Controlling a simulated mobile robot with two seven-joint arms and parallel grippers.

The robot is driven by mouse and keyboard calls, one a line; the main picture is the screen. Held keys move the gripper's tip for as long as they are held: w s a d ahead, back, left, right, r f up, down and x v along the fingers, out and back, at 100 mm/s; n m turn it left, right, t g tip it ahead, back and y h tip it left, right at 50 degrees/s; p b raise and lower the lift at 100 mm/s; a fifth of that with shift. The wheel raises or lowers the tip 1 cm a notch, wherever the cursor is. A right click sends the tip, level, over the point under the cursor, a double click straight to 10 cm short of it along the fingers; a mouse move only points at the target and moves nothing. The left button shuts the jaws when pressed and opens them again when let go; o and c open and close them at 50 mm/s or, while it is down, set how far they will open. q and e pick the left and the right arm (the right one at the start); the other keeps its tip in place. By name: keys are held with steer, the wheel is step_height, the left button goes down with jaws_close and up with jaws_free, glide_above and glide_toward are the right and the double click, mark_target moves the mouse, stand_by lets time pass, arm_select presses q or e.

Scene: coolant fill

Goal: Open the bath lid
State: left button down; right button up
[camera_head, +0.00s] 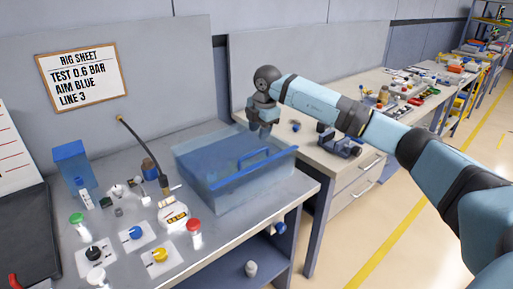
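The bath (232,192) is a clear, blue-tinted box on the grey bench. Its translucent blue lid (215,150) lies flat across the top and looks closed. A blue bar handle (254,155) stands on the lid near its front edge. My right gripper (261,132) points down over the back right part of the bath, behind the handle and apart from it. Its two dark fingers look spread, with nothing between them. Whether the fingertips touch the lid is hard to tell. My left gripper is not in view.
A labelled bottle (173,215), a red-capped vial (194,232), a blue box (73,165) and knobs on white plates (160,257) stand left of the bath. A black hose (143,147) hangs from the wall. A second bench (340,176) stands to the right.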

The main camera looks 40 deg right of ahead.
mark_target(256, 152)
steer(key=f, duration=0.2)
steer(key=w+f, duration=0.1)
steer(key=f, duration=0.4)
steer(key=shift+w+f, duration=0.3)
jaws_close()
